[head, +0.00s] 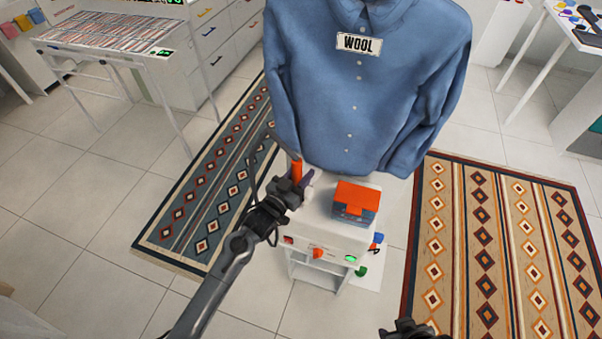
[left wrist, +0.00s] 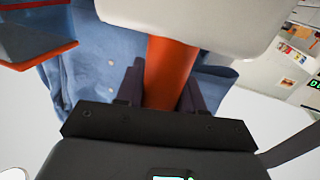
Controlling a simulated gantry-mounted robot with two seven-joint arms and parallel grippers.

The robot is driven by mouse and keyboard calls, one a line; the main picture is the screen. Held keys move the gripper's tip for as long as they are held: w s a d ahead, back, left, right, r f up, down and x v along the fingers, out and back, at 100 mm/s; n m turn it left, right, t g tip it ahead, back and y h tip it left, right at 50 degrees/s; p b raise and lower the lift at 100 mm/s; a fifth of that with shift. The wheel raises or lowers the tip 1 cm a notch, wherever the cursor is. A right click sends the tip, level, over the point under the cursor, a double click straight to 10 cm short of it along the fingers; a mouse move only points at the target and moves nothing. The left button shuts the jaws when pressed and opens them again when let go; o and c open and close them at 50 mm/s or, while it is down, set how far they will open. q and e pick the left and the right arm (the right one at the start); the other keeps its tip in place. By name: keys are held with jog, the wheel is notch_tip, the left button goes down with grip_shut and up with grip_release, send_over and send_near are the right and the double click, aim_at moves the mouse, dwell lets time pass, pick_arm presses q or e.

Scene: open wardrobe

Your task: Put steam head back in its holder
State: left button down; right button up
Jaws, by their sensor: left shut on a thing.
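My left gripper (head: 294,186) is shut on the orange handle of the steam head (head: 297,170), at the left rear edge of a white steamer stand. In the left wrist view the orange handle (left wrist: 170,72) sits between the two dark fingers (left wrist: 160,90), with a broad white part (left wrist: 195,22) at its far end. I cannot make out the holder clearly, nor whether the steam head touches it. My right gripper (head: 408,331) only peeks in at the bottom edge; its fingers are not clear.
A blue shirt (head: 365,100) labelled WOOL hangs just behind the white stand (head: 325,236). An orange-topped blue box (head: 355,202) sits on the stand, which has an orange knob (head: 318,254) in front. Patterned rugs (head: 500,240) lie on both sides. A white rack (head: 105,40) stands back left.

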pick_arm(q)
jog(key=shift+f+b, duration=0.75)
jog(key=shift+f, duration=0.25)
jog(key=c, duration=0.6)
grip_release()
jog(key=shift+f, duration=0.15)
jog(key=p+v, duration=0.1)
jog(key=v, duration=0.9)
jog(key=shift+s+a+p, duration=0.25)
jog(key=shift+s+p, duration=0.1)
jog(key=shift+p, duration=0.05)
